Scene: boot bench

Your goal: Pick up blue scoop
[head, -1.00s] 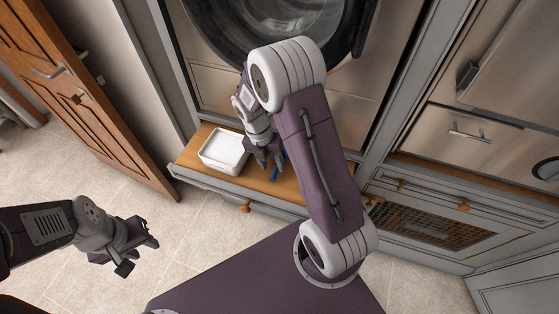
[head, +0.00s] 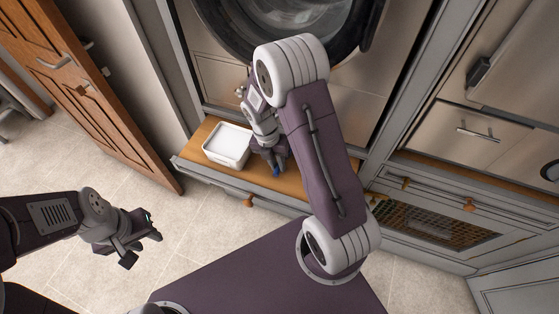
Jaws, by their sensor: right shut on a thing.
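The blue scoop (head: 277,171) shows only as a small blue patch at the tips of my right gripper (head: 275,165), over the wooden bench top (head: 286,186). My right gripper is shut on it; its fingers and my arm hide the rest of the scoop. I cannot tell whether the scoop still touches the wood. My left gripper (head: 143,240) is open and empty above the tiled floor, well away from the bench.
A white tub (head: 227,145) stands on the bench just left of my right gripper. A washing machine door (head: 290,30) is behind the bench. A wooden door (head: 95,90) stands at the left. The tiled floor (head: 60,165) in front is clear.

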